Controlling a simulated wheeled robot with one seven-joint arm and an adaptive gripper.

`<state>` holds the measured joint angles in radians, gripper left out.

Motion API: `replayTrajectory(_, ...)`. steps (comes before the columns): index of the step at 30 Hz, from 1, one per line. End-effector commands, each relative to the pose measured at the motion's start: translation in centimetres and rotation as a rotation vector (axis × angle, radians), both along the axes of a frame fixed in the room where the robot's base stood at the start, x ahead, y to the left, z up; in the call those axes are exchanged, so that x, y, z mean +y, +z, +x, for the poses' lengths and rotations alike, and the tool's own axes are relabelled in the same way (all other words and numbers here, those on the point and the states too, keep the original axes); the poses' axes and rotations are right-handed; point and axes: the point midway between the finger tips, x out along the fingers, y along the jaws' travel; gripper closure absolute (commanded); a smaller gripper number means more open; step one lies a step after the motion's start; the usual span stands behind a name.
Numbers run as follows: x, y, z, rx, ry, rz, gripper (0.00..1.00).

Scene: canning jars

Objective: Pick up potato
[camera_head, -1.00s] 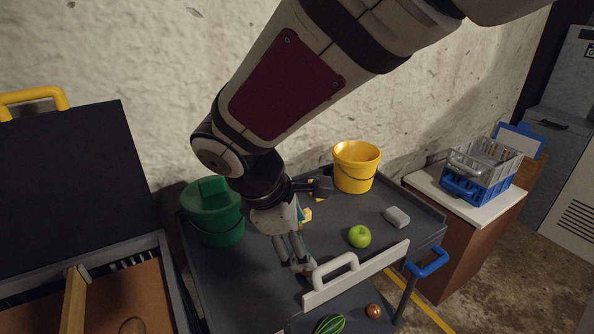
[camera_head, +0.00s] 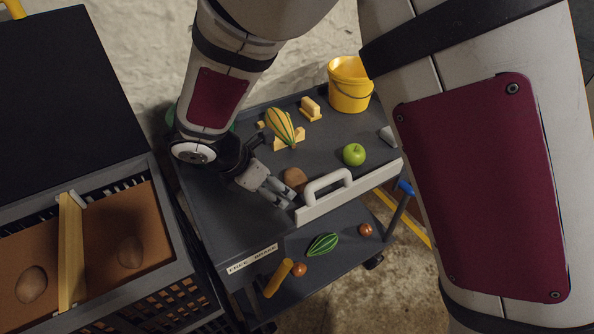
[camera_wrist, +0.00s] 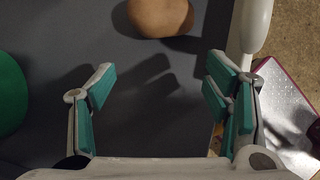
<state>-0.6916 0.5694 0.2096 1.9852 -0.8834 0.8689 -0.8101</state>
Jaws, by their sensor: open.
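A round brown potato (camera_head: 294,179) sits on the top of the dark cart (camera_head: 222,222), near the white handle. It also shows at the top edge of the wrist view (camera_wrist: 160,14), partly cut off. My gripper (camera_head: 289,196) is low over the cart top, beside the potato on its near side. In the wrist view my gripper (camera_wrist: 158,82) is open and empty, with teal pads apart and the potato beyond the fingertips. Two more brown potato-like things, one left (camera_head: 31,284) and one right (camera_head: 131,252), lie in the divided crate at the left.
A white handle (camera_head: 328,188) edges the cart close to my fingers. A green apple (camera_head: 354,154), a striped gourd (camera_head: 281,127), yellow blocks (camera_head: 311,108) and a yellow bucket (camera_head: 349,86) stand on the cart. The lower shelf holds a green striped gourd (camera_head: 322,244) and other produce.

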Motion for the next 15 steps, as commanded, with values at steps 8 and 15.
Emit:
replayTrajectory(8, -1.5, 0.0, 1.4, 0.000, -0.002, 0.000, 0.29)
replayTrajectory(15, -3.4, 0.0, 3.3, -0.001, -0.006, -0.001, 0.29)
